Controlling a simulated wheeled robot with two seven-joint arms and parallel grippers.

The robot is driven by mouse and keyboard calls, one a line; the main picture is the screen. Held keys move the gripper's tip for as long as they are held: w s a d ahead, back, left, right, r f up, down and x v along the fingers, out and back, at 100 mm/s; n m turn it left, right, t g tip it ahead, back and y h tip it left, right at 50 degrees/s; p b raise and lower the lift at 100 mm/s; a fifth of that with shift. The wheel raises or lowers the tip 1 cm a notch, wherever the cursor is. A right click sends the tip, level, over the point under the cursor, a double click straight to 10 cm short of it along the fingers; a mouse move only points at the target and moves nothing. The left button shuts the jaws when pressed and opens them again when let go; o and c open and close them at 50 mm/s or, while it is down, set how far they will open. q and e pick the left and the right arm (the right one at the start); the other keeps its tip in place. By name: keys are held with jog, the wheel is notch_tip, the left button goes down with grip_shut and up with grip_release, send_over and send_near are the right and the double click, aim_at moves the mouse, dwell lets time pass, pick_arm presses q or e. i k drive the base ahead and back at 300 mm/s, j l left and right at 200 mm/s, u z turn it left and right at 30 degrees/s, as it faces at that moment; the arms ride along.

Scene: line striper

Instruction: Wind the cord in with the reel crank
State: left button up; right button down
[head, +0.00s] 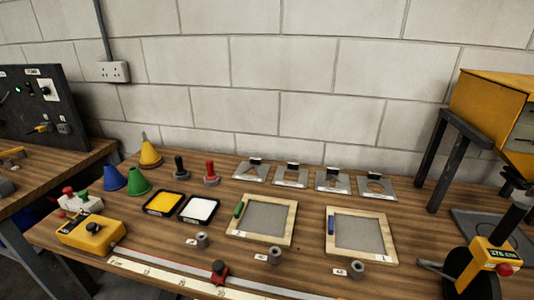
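A yellow box (90,232) with a rounded body and a small black knob on top lies at the front left of the wooden bench; it looks like a reel housing, but I cannot make out a crank arm clearly. A thin reddish line (180,265), possibly the cord, runs from near the box to the right along a pale ruler strip (165,278). A red clamp-like piece with a black knob (220,271) sits on that strip. Neither of my grippers shows in the head view.
A yellow and black device with a red button (503,269) stands at the front right. Framed screens (262,222), paint trays (164,203), coloured cones (138,182) and metal stencil plates (292,176) fill the bench middle. A yellow cabinet (487,100) stands on legs at right.

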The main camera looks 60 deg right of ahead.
aim_at(93, 228)
jog(key=k+l+z, duration=0.15)
jog(key=k+z, duration=0.25)
jog(key=k+l+z, duration=0.25)
jog(key=z, duration=0.2)
jog(key=k+l, duration=0.05)
jog(key=k, duration=0.05)
